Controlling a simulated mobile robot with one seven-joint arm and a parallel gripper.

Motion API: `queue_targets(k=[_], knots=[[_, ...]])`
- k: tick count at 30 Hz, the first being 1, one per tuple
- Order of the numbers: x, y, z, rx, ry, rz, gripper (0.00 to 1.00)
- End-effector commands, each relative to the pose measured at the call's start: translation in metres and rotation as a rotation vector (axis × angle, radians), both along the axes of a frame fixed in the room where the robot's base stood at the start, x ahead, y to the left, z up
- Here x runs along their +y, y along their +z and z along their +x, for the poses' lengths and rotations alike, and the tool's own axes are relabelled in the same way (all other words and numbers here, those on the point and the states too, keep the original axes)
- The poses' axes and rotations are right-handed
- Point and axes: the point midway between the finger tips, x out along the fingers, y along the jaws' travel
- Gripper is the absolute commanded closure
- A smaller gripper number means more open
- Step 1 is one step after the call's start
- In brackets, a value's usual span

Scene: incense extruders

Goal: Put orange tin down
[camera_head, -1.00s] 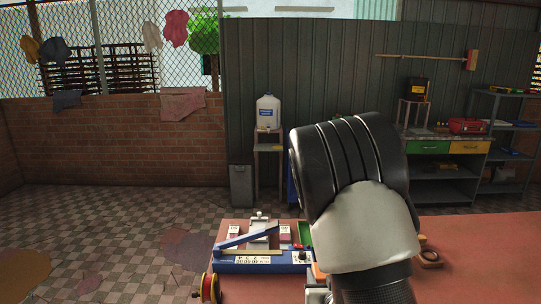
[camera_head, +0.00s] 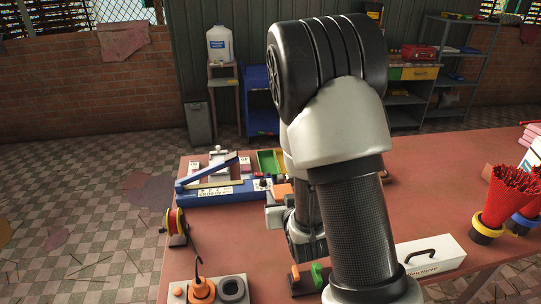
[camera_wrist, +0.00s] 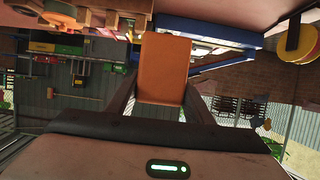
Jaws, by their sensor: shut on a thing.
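In the wrist view the orange tin (camera_wrist: 163,70) is a plain orange block between the two dark fingers of my gripper (camera_wrist: 160,95). The gripper is shut on it. In the head view the tin (camera_head: 283,190) shows as a small orange patch at my gripper (camera_head: 278,208), partly hidden by my arm. It is over the red-brown table (camera_head: 400,205), close to the right end of the blue device. I cannot tell whether the tin touches the table.
The blue device (camera_head: 215,195) with a lever lies at the table's back left. A green-and-yellow tray (camera_head: 268,160) is behind it. A red-and-yellow spool (camera_head: 176,222) is at the left edge. A white box (camera_head: 430,254) and red incense bundles (camera_head: 508,195) stand at right.

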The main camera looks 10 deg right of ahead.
Motion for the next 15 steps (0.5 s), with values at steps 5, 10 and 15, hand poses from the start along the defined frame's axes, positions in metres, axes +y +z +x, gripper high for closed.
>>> queue_targets(k=[5, 10, 15], knots=[[-0.002, -0.012, 0.031, -0.011, 0.005, 0.024, 0.85], [-0.012, -0.007, 0.069, -0.012, 0.011, 0.031, 0.85], [-0.026, 0.012, 0.09, -0.01, 0.006, 0.014, 0.85]])
